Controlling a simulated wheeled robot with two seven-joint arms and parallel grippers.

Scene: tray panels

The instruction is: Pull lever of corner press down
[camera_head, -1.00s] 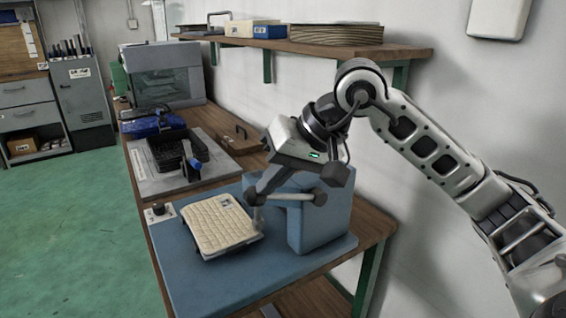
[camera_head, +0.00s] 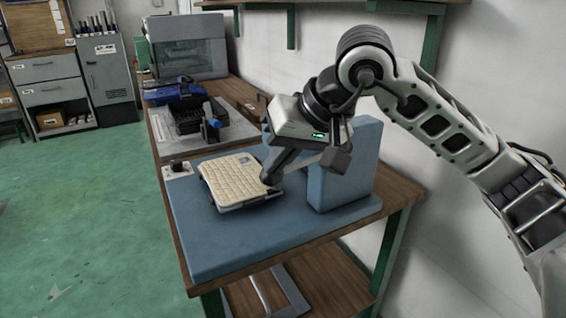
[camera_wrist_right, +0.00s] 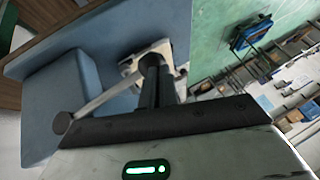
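The corner press has a blue base plate (camera_head: 230,248) and a tall blue block (camera_head: 350,175). Its thin grey lever slopes down from the block's pivot side to the tray panel's near right corner; the lever (camera_wrist_right: 100,103) shows more clearly in the right wrist view. The cream tray panel (camera_head: 238,178) lies on its holder beside the block. My right gripper (camera_head: 268,180) is at the lever's free end, above that corner. Its fingers look together; they hide the contact, and I cannot tell whether they grip or press the lever. My left gripper is out of view.
A small control box (camera_head: 178,168) sits at the base plate's left corner. Behind is a grey plate (camera_head: 225,132) with a black fixture. A wall shelf (camera_head: 300,3) hangs above. Green floor (camera_head: 80,220) is open on the left.

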